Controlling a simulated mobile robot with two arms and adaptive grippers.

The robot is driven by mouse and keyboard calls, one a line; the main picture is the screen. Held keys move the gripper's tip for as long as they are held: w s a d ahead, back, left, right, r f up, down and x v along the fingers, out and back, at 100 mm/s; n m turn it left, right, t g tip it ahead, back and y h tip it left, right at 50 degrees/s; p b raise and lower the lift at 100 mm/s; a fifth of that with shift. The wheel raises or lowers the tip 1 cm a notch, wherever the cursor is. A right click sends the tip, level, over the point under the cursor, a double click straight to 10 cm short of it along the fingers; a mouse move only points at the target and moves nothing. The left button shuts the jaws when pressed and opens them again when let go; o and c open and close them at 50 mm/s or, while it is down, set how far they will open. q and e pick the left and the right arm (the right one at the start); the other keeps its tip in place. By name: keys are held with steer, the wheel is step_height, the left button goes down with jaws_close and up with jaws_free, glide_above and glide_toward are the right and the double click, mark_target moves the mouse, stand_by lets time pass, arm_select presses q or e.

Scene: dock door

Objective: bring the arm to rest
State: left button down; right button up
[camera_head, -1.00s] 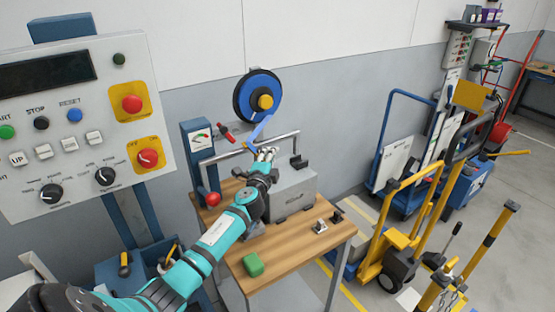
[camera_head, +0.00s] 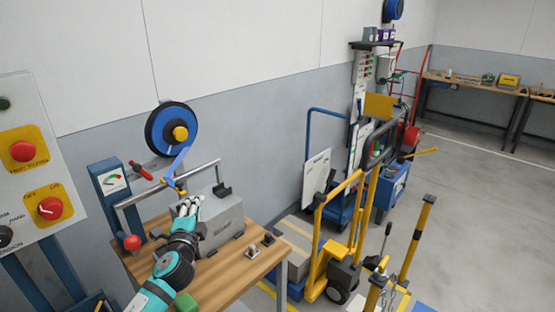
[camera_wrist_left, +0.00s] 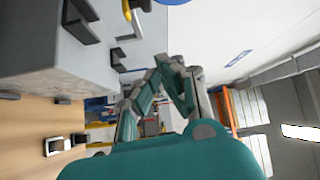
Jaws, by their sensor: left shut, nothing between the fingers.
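My left arm comes in from the lower left in the head view. My left gripper (camera_head: 188,207) is shut and empty, over the wooden table (camera_head: 222,275) in front of the grey box-shaped machine (camera_head: 222,228). In the left wrist view the gripper's fingers (camera_wrist_left: 160,88) come together, with the grey machine (camera_wrist_left: 60,60) at the left. My right gripper is in neither view.
A blue tape reel (camera_head: 158,128) hangs behind the table with a blue strip running down. A control panel (camera_head: 35,120) is at the left. A green block (camera_head: 186,303) lies on the table. Open floor is at the right.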

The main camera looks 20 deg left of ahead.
arm_select(q)
steer(key=s+d+f+n+g+h, duration=0.2)
steer(key=s+d+f+n+g, duration=0.65)
steer(key=s+f, duration=0.65)
steer(key=s+d+f+n+g+h, duration=0.1)
steer(key=s+d+f+g+h, duration=0.15)
steer(key=s+d, duration=0.6)
steer(key=s+d+f+n+g+h, duration=0.1)
steer(key=s+d+g+h, duration=0.2)
steer(key=s+d, duration=0.55)
steer(key=s+a+f+g+b, duration=0.1)
steer(key=s+f, duration=0.1)
steer(key=f, duration=1.1)
steer(key=s+a+f, duration=0.1)
steer(key=f, duration=1.2)
steer(key=s+a+f+g+b, duration=0.1)
steer(key=s+a+f, duration=0.2)
steer(key=s+f, duration=1.4)
step_height(320, 180, down, 2)
steer(key=shift+s+a+f+m, duration=0.1)
steer(key=shift+s+a+m, duration=0.05)
steer(key=shift+m, duration=0.3)
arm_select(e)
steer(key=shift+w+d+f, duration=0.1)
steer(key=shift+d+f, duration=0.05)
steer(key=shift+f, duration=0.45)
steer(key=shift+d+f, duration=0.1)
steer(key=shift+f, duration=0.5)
